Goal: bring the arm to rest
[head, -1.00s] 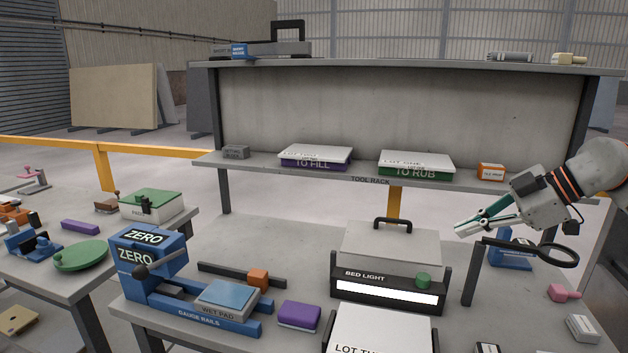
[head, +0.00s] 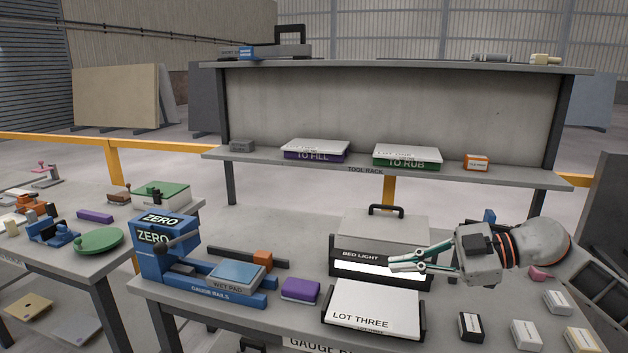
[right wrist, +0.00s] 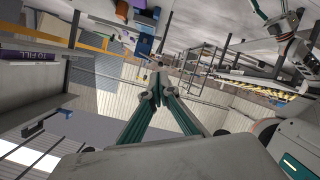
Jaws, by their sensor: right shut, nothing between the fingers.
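My right gripper (head: 392,263) comes in from the right in the head view, in front of the bed light (head: 345,268) and above the bench. Its teal fingers are shut with nothing between them, and they point left. In the right wrist view the shut fingertips (right wrist: 157,90) meet in the middle of the picture, clear of any object. My left gripper does not show in the head view. A second teal-fingered gripper part shows at the top right of the right wrist view, too partial to tell its state.
The lot three tray (head: 374,308) lies just below the gripper. The blue gauge rails (head: 212,292), wet pad (head: 237,275) and a purple block (head: 300,290) stand to the left. The tool rack (head: 365,170) rises behind. Small boxes (head: 526,334) lie at the front right.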

